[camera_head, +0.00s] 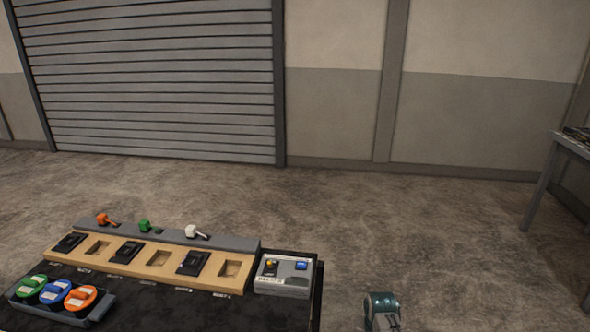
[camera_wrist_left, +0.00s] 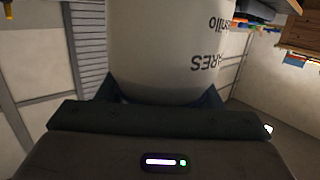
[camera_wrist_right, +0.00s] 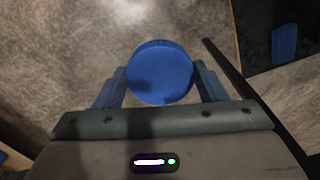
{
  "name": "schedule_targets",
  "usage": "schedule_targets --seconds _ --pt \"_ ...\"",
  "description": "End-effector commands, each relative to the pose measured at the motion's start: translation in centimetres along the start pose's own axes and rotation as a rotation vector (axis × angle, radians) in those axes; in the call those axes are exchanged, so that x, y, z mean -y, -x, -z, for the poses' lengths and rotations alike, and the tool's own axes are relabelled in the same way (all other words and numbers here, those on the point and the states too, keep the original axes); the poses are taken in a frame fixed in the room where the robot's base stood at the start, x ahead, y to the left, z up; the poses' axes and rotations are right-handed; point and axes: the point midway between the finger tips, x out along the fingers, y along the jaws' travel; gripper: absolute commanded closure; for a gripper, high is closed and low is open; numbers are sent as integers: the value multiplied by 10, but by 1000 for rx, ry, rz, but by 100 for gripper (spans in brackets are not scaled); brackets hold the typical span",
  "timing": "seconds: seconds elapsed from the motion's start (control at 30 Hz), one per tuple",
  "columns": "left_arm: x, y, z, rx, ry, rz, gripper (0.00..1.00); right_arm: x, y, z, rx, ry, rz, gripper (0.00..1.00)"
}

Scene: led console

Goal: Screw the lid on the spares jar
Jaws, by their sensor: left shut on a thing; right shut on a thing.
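The spares jar (camera_wrist_left: 175,35) is a large pale grey cylinder with dark lettering that reads upside down in the left wrist view. My left gripper (camera_wrist_left: 162,95) is shut on it, with a finger at each side. The jar's mouth is out of frame. The round blue lid (camera_wrist_right: 161,72) shows in the right wrist view. My right gripper (camera_wrist_right: 160,88) is shut on it, with its fingers at opposite sides of the rim. The lid is apart from the jar.
In the head view a dark table (camera_head: 150,302) carries a wooden board (camera_head: 107,270) with square recesses, a grey box with switches (camera_head: 284,275), and a tray (camera_head: 100,313) of green, blue and orange round pieces. Open floor lies to the right. Another table (camera_head: 566,143) stands far right.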

Motion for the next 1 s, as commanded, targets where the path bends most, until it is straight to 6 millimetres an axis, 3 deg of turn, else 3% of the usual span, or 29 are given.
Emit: schedule_targets --seconds 0.4,1.0 --pt "-44 29 16 -4 -48 -341 87 0 0 0 0 0 0 56" --pt "-73 63 56 -2 -88 -586 87 0 0 0 0 0 0 56"
